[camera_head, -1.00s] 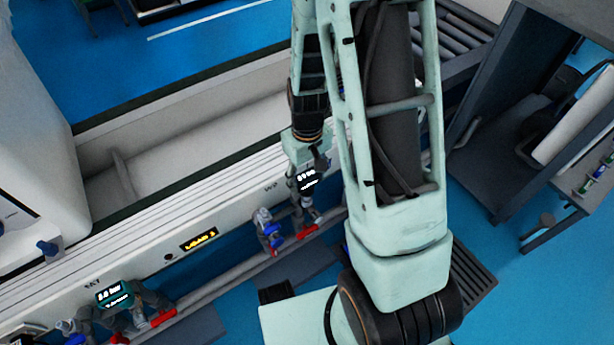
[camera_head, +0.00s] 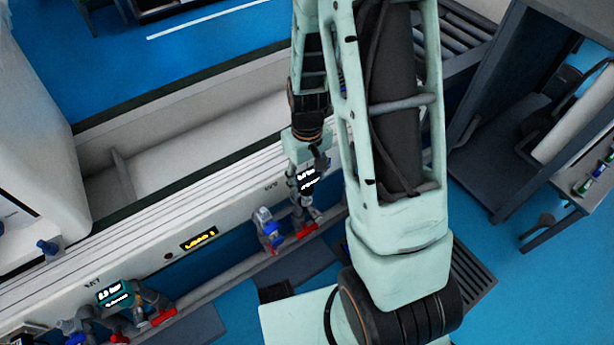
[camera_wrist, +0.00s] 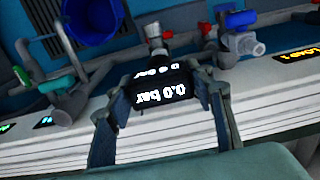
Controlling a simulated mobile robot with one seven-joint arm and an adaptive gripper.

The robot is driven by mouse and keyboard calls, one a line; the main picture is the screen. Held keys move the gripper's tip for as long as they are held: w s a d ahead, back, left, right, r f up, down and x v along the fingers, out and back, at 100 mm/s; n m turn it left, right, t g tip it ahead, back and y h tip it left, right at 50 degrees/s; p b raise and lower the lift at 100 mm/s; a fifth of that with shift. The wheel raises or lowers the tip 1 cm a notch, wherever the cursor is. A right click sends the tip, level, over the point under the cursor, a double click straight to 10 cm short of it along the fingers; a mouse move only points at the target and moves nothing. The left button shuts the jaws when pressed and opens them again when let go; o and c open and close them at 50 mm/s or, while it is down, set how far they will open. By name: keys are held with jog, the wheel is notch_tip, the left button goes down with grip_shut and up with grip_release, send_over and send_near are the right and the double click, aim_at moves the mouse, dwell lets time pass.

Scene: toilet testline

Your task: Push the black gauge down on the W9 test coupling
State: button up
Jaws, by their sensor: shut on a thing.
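The black gauge (camera_wrist: 172,90) has a lit display reading "0.0 bar" and sits between the two fingers of my gripper (camera_wrist: 165,84), which is shut on its sides in the wrist view. A grey metal coupling (camera_wrist: 155,40) lies just beyond the gauge and lines up with it. I cannot tell whether the gauge is fully seated on it. In the head view the gauge (camera_head: 308,179) is below my gripper (camera_head: 306,168), above the pipe fittings by the bench's front edge. My arm partly hides this area.
A fitting with blue and red handles (camera_head: 270,230) stands left of the gauge. A teal gauge (camera_head: 118,294) sits further left on the bench front. A yellow-lit display (camera_head: 199,239) is on the white panel. A dark cabinet (camera_head: 510,110) stands at right.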

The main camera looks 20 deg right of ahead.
jog(key=shift+f+b, duration=1.35)
jog(key=shift+f, duration=0.4)
jog(key=o, duration=1.3)
notch_tip(320, 180, up, 12)
jog(key=shift+r, duration=0.1)
dwell(0.3)
